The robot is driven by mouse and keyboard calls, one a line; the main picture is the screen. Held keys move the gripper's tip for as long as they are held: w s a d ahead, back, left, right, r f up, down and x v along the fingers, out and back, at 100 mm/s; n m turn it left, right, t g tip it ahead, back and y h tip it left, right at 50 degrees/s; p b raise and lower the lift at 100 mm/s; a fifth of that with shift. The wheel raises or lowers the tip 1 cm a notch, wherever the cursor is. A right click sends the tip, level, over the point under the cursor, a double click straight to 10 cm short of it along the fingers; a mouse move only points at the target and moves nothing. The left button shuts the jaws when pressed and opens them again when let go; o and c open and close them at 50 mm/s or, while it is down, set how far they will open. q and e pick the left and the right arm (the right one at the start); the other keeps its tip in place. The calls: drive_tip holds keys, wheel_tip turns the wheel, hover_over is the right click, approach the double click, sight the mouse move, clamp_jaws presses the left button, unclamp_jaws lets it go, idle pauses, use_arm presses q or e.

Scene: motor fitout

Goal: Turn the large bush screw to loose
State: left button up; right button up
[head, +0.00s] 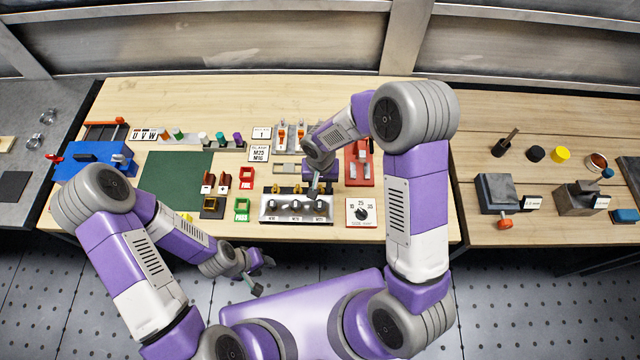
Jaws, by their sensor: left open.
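A silver metal panel (265,214) stands near the table's front edge, with three dark round fittings in a row and a small label under each. The labels are too small to read surely, so I cannot tell which fitting has the large bush screw. Small brass-coloured parts show along the panel's top. My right gripper (315,190) points down at the right end of this panel, over or just behind the right fitting (320,206). Its fingertips are small and partly hidden, and contact is unclear. My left gripper (262,276) is open and empty, low in front of the table edge.
A dial plate (361,212) stands right of the panel, with a red fixture (359,168) behind it. Red and green square frames (242,209) lie to the left. A green mat (176,182) and a blue box (90,157) are further left.

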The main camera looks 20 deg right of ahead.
drive_tip(key=shift+f, duration=0.55)
clamp_jaws()
